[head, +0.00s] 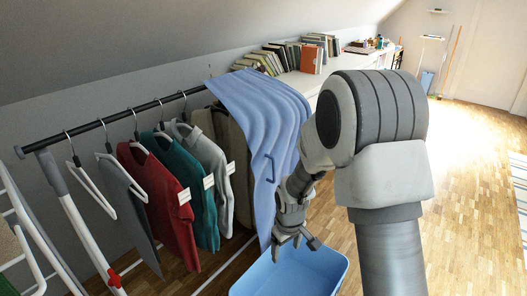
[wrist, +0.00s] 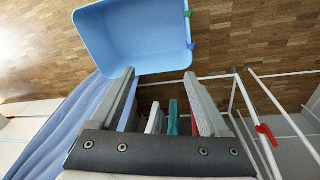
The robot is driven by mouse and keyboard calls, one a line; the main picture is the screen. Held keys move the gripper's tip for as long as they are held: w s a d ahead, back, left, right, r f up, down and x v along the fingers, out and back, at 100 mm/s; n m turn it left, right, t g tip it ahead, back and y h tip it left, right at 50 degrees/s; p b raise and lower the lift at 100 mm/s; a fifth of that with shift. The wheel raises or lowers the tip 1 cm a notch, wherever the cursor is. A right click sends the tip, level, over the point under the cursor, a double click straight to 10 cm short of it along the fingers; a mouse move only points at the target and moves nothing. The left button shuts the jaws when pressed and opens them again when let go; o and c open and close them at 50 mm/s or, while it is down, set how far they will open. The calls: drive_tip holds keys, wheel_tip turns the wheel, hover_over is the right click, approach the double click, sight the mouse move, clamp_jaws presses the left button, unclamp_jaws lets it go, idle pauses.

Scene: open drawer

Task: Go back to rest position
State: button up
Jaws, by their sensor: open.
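My gripper (head: 296,235) is at the end of my arm, in front of the blue cloth and above the blue bin. In the wrist view my gripper (wrist: 160,95) is open, its two fingers apart with nothing between them. The blue cloth (head: 262,110) hangs over the right end of the clothes rack. The blue bin (head: 300,270) stands on the floor below my gripper. The bin also shows in the wrist view (wrist: 130,35), and looks empty there. A drawer is not clearly visible.
A clothes rack (head: 120,115) holds hangers, a red shirt (head: 155,200), a teal shirt (head: 193,190) and a grey shirt (head: 210,160). A white drying frame (head: 35,235) stands at the left. Books (head: 290,55) line a low white shelf behind. Wooden floor (head: 470,150) is open at the right.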

drive_tip(key=s+d+r+m+t, duration=0.15)
drive_tip(key=s+r, duration=0.25)
drive_tip(key=r, duration=0.6)
drive_tip(key=s+d+r+m+t, duration=0.1)
drive_tip(key=s+d+r+m, duration=0.2)
drive_tip(key=r, duration=0.6)
drive_tip(key=s+d+r+m+t, duration=0.15)
drive_tip(key=s+r, duration=0.25)
drive_tip(key=s, duration=0.4)
drive_tip(key=s+d+r+m, duration=0.1)
drive_tip(key=s+d+r, duration=0.1)
drive_tip(key=s+r, duration=0.35)
wheel_tip(320, 180, up, 20)
drive_tip(key=s+p, duration=0.2)
drive_tip(key=p, duration=1.9)
drive_tip(key=shift+a, duration=0.15)
drive_tip(key=shift+s, duration=0.1)
